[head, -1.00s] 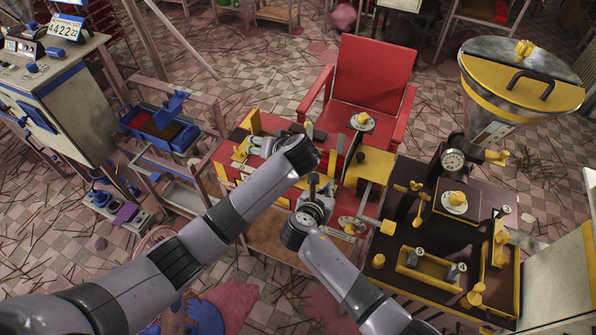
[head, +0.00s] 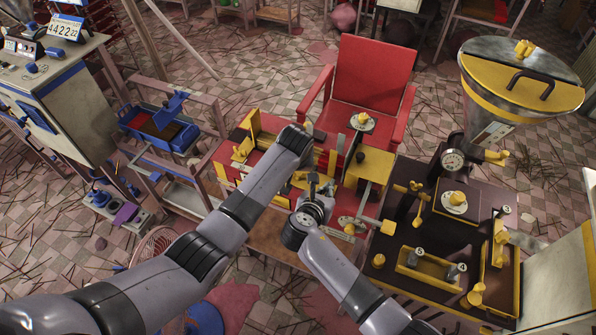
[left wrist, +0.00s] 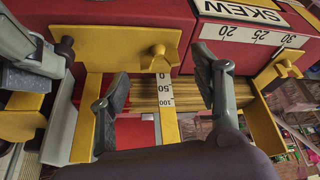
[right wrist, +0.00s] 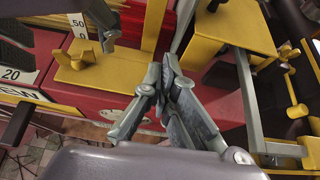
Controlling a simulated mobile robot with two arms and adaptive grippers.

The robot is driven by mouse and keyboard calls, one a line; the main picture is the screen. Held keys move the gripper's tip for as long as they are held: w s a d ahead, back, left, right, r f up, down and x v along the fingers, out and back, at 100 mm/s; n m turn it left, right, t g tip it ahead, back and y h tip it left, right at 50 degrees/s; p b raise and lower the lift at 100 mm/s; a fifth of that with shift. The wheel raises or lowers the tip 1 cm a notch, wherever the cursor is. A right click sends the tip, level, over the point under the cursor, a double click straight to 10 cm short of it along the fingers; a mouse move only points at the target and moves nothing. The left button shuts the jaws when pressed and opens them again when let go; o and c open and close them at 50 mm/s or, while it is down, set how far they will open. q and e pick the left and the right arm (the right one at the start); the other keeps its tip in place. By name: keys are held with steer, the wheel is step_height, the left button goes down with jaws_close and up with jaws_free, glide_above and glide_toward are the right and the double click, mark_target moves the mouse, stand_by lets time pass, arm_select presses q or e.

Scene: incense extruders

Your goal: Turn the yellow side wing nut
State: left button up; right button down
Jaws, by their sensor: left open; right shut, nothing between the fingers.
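Several yellow wing nuts sit on the red and yellow machine; I cannot tell which one is the side wing nut. In the left wrist view one wing nut (left wrist: 158,57) is on a yellow plate above a scale strip, and another (left wrist: 286,66) is on the right bracket. My left gripper (left wrist: 160,88) is open and empty around the scale strip, below the first nut. My arm hides it in the head view. My right gripper (head: 320,184) is shut and empty at the machine's front. Its closed fingers (right wrist: 163,85) are right of a yellow nut (right wrist: 76,60) in the right wrist view.
A red chair-like frame (head: 372,75) stands behind the machine. A dark table (head: 400,232) with yellow parts is on the right, beside a large hopper (head: 520,80). A blue tray (head: 160,130) is at left. My two arms are close together at the machine.

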mark_target(298, 175)
arm_select(q)
steer(key=shift+x, duration=1.25)
steer(key=shift+c, duration=0.5)
steer(key=c, duration=1.1)
